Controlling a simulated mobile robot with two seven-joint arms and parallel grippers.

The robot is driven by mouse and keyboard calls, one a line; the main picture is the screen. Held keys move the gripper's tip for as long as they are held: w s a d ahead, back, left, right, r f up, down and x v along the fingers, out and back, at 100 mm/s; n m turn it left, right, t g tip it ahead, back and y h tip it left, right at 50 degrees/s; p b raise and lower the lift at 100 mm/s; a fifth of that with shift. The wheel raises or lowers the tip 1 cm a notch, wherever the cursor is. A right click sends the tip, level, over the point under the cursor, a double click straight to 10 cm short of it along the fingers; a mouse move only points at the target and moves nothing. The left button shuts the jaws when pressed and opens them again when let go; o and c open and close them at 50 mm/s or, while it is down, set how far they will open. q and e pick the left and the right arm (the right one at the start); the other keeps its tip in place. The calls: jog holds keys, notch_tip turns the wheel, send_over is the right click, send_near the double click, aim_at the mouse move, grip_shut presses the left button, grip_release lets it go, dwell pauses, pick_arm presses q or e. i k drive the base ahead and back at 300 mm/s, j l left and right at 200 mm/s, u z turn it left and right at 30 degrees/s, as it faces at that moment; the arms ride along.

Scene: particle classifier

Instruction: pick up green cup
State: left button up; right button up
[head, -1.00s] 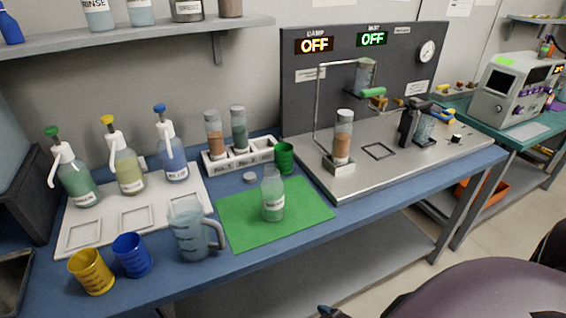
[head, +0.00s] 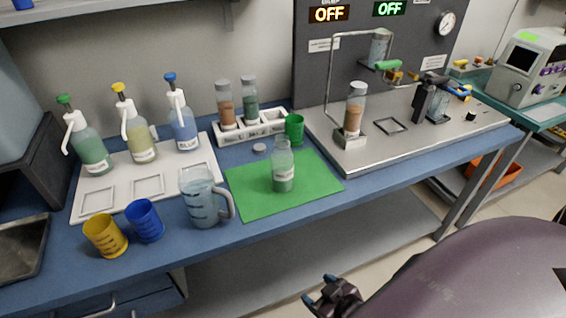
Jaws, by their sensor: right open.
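The green cup (head: 295,129) stands upright on the blue bench, at the right end of the white vial rack and just behind the green mat (head: 240,196). A clear bottle with pale green contents (head: 283,172) stands on the mat in front of it. My right gripper (head: 322,294) is at the bottom of the head view, in front of the bench and well away from the cup. It is open and seems empty. My left gripper is not in view.
A yellow cup (head: 106,235), a blue cup (head: 145,220) and a clear pitcher (head: 203,199) stand near the front edge. Pump bottles stand on a white tray (head: 120,205) at left. The metal apparatus base (head: 400,150) lies right of the cup.

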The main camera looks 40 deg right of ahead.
aim_at(294, 131)
jog(key=l, duration=0.9)
jog(key=l+u, duration=0.1)
jog(key=l, duration=0.85)
jog(key=k, duration=0.05)
